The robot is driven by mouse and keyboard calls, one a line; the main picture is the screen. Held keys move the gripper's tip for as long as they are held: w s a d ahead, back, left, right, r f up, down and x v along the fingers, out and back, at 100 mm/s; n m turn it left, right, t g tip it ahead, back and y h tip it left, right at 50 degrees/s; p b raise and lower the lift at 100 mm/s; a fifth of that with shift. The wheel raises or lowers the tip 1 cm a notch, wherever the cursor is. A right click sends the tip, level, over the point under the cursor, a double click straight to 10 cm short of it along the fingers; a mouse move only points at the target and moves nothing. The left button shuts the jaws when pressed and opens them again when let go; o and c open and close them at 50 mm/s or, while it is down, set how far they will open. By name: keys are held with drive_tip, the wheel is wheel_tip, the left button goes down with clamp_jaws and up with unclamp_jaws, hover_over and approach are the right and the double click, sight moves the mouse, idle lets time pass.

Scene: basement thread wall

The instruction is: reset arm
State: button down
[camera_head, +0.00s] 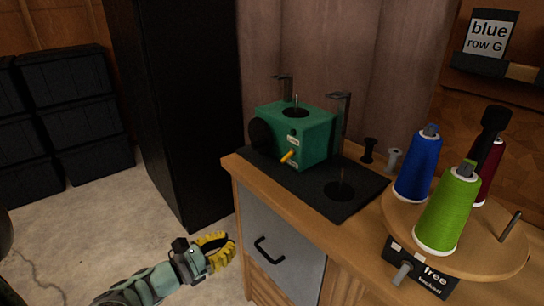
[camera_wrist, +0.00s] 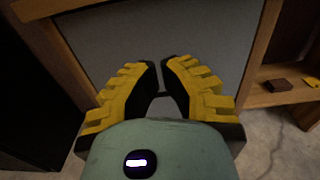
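My gripper (camera_head: 229,243) is low in the head view, in front of the grey-doored cabinet, at the end of my pale green arm. Its yellow fingers with black inner pads curve toward each other. In the wrist view, my gripper (camera_wrist: 161,66) points at the grey cabinet door (camera_wrist: 112,32). A narrow gap shows between the fingertips, and nothing is held between them.
The wooden counter (camera_head: 350,228) holds a green machine (camera_head: 310,141) on a black mat (camera_head: 358,203). A round turntable (camera_head: 490,248) bears blue, green and dark red thread cones. A tall black cabinet (camera_head: 178,100) and stacked black bins (camera_head: 75,125) stand left. Floor (camera_head: 95,215) is open there.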

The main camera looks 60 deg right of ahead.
drive_tip(key=shift+w+a, duration=0.1)
drive_tip(key=shift+a, duration=0.15)
